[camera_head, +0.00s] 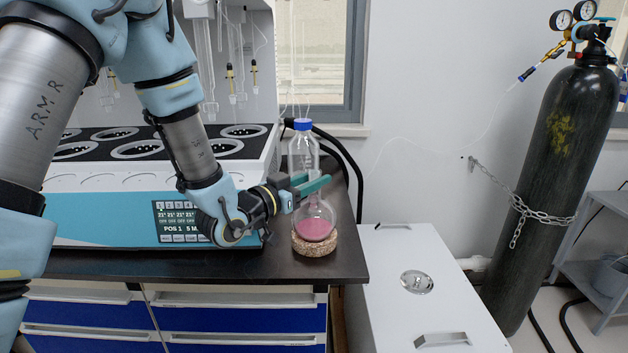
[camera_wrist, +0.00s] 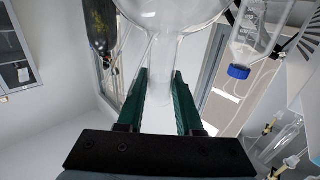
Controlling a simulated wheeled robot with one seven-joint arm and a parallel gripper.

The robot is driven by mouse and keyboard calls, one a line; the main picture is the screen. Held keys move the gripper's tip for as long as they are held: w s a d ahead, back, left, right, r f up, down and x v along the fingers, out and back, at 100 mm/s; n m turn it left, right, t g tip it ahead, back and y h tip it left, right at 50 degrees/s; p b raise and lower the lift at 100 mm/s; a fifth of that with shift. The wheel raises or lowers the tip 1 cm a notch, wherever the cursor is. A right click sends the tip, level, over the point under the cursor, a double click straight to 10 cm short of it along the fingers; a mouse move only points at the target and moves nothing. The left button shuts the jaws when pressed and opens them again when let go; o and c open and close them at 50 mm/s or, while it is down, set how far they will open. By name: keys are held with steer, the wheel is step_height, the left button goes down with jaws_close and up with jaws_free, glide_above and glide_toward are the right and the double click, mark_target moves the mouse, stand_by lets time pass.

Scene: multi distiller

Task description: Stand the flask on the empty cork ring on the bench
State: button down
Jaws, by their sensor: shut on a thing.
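The flask (camera_head: 315,226) is clear glass with a round bulb and pink liquid in its bottom. It is upright at the right end of the bench, its bulb directly over the cork ring (camera_head: 315,250) and appearing to sit in it; I cannot tell whether it bears fully on the ring. My gripper (camera_head: 316,186) reaches in from the left, its green fingers shut on the flask's neck. In the wrist view the neck runs between the fingers (camera_wrist: 160,100), with the clear bulb (camera_wrist: 175,12) beyond at the top.
A clear bottle with a blue cap (camera_head: 303,125) stands close behind the flask; its cap shows in the wrist view (camera_wrist: 239,72). The distiller unit (camera_head: 100,220) fills the bench to the left. The bench's right edge is near the ring. A white cabinet (camera_head: 430,260) and gas cylinder (camera_head: 560,170) stand right.

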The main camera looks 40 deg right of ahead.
steer(key=shift+f+b, duration=0.2)
steer(key=shift+b, duration=0.2)
steer(key=shift+c, duration=2.4)
jaws_free()
steer(key=shift+a, duration=0.3)
steer(key=s+a, duration=0.1)
steer(key=a, duration=0.9)
steer(key=shift+s+b, duration=0.15)
steer(key=shift+b, duration=0.15)
steer(key=shift+a, duration=0.15)
